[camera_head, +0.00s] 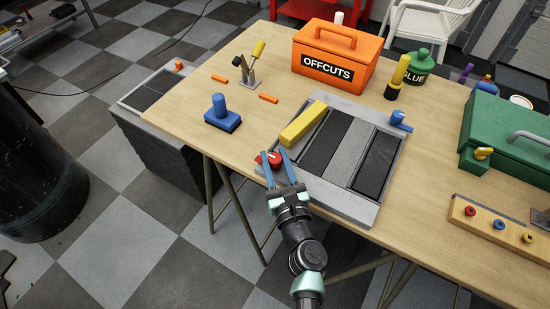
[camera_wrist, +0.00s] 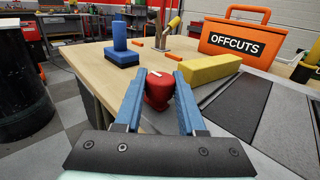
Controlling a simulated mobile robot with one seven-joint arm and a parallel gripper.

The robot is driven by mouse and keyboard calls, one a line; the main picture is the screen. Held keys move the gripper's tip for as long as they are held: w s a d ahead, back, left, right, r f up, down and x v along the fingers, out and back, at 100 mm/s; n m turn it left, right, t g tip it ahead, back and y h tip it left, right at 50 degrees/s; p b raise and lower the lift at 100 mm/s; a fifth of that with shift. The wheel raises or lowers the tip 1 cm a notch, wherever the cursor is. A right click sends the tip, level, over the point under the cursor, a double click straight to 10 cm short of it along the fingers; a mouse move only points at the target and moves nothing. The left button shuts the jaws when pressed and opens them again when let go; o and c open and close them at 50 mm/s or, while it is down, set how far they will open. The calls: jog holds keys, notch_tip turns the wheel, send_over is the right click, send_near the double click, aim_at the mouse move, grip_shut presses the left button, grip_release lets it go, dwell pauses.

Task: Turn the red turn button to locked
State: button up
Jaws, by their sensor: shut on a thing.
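The red turn button (camera_head: 275,160) sits at the near left corner of a grey tray-like board (camera_head: 357,207) on the wooden table. In the wrist view the red turn button (camera_wrist: 158,88) stands between the two blue fingers, with a pale mark on its top. My gripper (camera_head: 273,154) reaches in from the table's near edge and is shut on the button, one finger on each side. The wrist view shows my gripper (camera_wrist: 160,82) from behind. I cannot read any locked label, and the fingers cover the button's sides.
A yellow block (camera_head: 304,124) lies on the board just beyond the button. A blue stamp-like block (camera_head: 222,120) stands to the left. The orange OFFCUTS box (camera_head: 350,64) is behind, and a green case (camera_head: 505,135) is at the right. Bare tabletop lies left of the board.

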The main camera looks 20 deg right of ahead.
grip_shut()
